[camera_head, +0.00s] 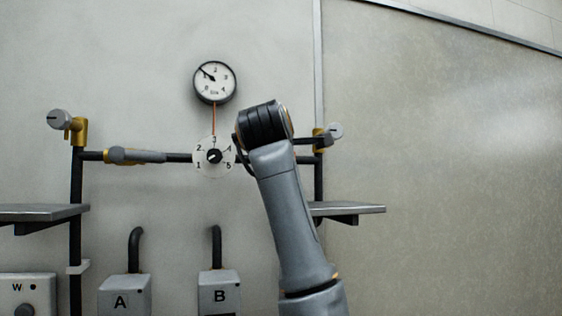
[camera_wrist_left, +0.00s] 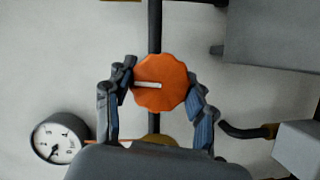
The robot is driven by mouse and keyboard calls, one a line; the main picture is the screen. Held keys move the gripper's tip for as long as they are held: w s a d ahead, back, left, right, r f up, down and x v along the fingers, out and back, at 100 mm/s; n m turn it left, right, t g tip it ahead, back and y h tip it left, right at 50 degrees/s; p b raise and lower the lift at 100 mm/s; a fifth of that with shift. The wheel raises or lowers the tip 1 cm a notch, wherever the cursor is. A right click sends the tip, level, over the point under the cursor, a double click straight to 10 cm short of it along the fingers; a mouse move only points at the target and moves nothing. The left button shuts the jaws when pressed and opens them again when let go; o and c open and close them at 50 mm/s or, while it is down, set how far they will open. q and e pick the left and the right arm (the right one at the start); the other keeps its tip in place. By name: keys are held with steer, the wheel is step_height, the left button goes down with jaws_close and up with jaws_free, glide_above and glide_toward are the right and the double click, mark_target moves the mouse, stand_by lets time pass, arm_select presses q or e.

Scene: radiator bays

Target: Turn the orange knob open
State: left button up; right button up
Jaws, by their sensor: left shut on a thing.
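The orange knob (camera_wrist_left: 168,96) is in the middle of the left wrist view, round with a scalloped rim, on a dark pipe (camera_wrist_left: 155,25). A white mark on it runs from near its middle to the left in that view, the side where the gauge is. My left gripper (camera_wrist_left: 160,79) is shut on the knob, one finger on each side of its rim. In the head view my left arm hides the knob and most of the gripper. My right gripper is in neither view.
A round gauge (camera_head: 215,82) hangs above a white numbered dial (camera_head: 213,170). Grey valves on brass fittings sit left (camera_head: 79,128) and right (camera_head: 335,130). Shelves stick out at left (camera_head: 40,212) and right (camera_head: 350,208). Boxes A (camera_head: 125,290) and B (camera_head: 219,277) stand below.

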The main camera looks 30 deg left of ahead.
arm_select(q)
steer(key=shift+w+f+n, duration=0.1)
steer(key=shift+f+n, duration=0.2)
steer(key=shift+n, duration=0.1)
steer(key=shift+t, duration=0.3)
steer(key=o, duration=1.2)
steer(key=shift+c, duration=0.2)
steer(key=shift+o, duration=0.2)
steer(key=shift+d+r, duration=0.1)
steer(key=shift+r, duration=0.05)
steer(key=shift+r, duration=0.1)
steer(key=v, duration=1.2)
